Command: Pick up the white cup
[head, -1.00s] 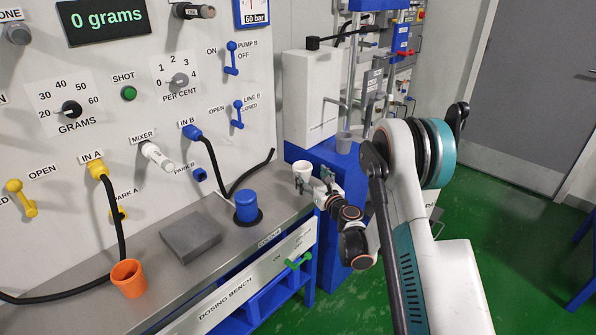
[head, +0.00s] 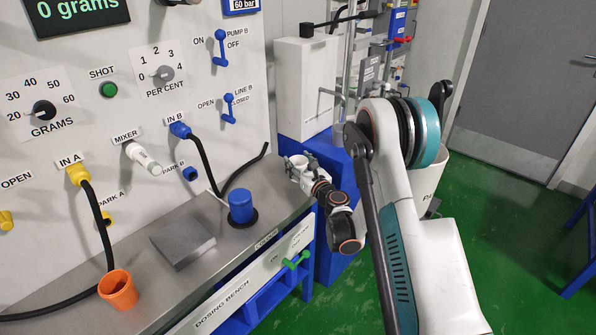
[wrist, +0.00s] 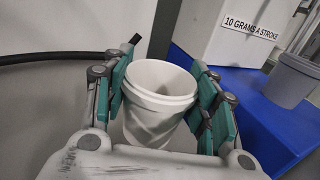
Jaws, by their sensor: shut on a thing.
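The white cup (wrist: 155,115) stands upright between the two teal finger pads of my gripper (wrist: 165,100) in the wrist view. The pads press on its left and right sides, and its open rim faces up. In the head view my gripper (head: 298,168) is at the far right end of the dosing bench, with the cup mostly hidden behind it. I cannot tell whether the cup's base touches the bench top.
A blue cylinder (head: 241,207), a grey plate (head: 182,240) and an orange cup (head: 118,290) are on the bench (head: 150,298). A black hose (wrist: 60,57) lies near the cup. A grey cup (wrist: 292,78) stands on the blue stand (wrist: 240,100) to the right.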

